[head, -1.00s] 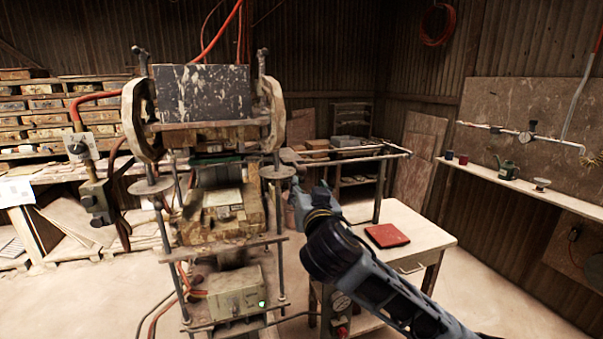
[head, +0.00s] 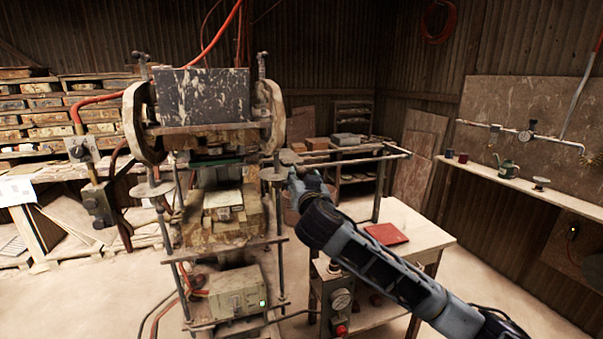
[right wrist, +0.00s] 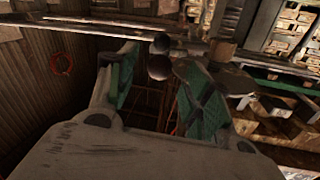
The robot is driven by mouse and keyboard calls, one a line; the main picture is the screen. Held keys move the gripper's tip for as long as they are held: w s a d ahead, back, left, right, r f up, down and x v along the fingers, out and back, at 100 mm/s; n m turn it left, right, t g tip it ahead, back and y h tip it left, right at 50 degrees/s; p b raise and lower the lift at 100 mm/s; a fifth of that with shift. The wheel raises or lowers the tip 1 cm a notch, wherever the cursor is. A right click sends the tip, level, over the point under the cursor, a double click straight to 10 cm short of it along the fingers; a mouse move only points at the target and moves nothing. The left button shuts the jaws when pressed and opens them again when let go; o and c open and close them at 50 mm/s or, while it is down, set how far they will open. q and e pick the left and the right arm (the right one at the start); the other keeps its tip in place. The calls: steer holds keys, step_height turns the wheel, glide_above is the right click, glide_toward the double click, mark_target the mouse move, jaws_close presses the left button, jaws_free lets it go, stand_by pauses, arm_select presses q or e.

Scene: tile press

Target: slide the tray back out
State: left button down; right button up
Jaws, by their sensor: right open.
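The tile press (head: 197,137) stands left of centre in the head view. A thin dark green edge (head: 215,161) shows between its upper block and lower stack; I cannot tell whether this is the tray. My right gripper (head: 297,174) is at the press's right side, just below the near end of the side rails. In the right wrist view, my right gripper (right wrist: 160,57) is open, its green-padded fingers apart. Dark rounded metal ends (right wrist: 160,68) show in the gap between the fingers; no contact is visible. My left gripper is out of view.
Side rails (head: 385,155) run right from the press on a post. Below them, a pale table (head: 415,232) holds a red flat piece (head: 386,234). A control box with a gauge (head: 340,299) stands in front of the table.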

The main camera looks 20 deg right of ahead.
mark_target(302, 176)
steer(key=shift+w+d+p, duration=0.2)
steer(key=shift+w+p, duration=0.05)
steer(key=shift+w, duration=0.9)
steer(key=shift+w+d+p, duration=0.2)
steer(key=shift+w, duration=0.9)
jaws_close()
